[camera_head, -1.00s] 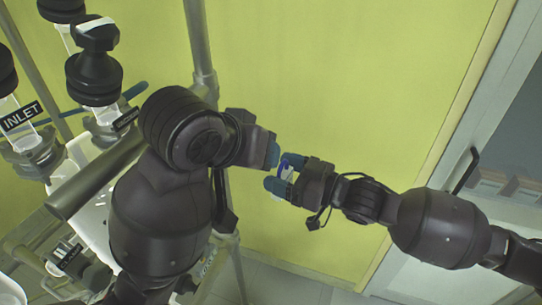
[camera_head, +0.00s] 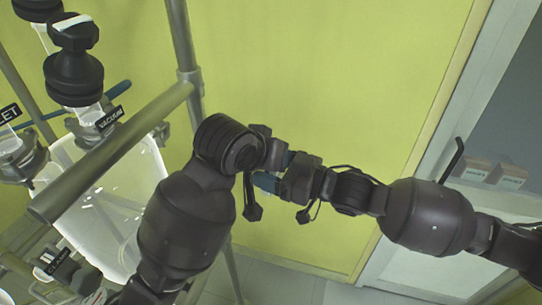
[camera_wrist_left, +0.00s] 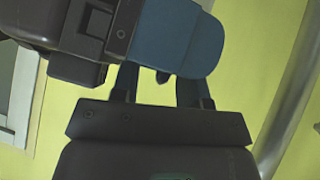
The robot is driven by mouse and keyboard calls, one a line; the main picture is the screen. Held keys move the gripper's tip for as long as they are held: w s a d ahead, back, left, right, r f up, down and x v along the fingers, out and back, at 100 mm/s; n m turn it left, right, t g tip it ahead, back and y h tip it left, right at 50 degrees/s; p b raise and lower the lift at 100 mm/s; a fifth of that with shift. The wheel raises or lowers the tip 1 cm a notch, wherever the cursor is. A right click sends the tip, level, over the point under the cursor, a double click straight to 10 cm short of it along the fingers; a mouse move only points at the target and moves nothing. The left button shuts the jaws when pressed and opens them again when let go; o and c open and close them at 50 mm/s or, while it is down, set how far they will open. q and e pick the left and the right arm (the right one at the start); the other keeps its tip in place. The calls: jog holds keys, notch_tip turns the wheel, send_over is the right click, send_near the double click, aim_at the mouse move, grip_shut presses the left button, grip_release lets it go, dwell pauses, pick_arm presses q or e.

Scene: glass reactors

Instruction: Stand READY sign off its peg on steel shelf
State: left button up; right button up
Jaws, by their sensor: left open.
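I cannot make out the READY sign, its peg or the steel shelf in the frames of now. In the head view my left gripper (camera_head: 281,157) is up against my right gripper (camera_head: 277,172), their fingers overlapping. In the left wrist view two dark fingers of my left gripper (camera_wrist_left: 160,80) stand apart, their far ends hidden behind a wide blue fingertip, apparently the right gripper's. My left gripper is open. Whether the right gripper holds anything is hidden by the overlap.
A steel tube frame (camera_head: 115,150) stands at the left with glass ware and black fittings. A yellow-green wall (camera_head: 330,80) is behind. A grey door with a dark handle (camera_head: 452,160) is at the right.

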pick_arm(q)
jog(key=shift+d, duration=0.1)
grip_shut()
pick_arm(e)
jog(key=o, duration=0.9)
jog(key=shift+o, duration=0.6)
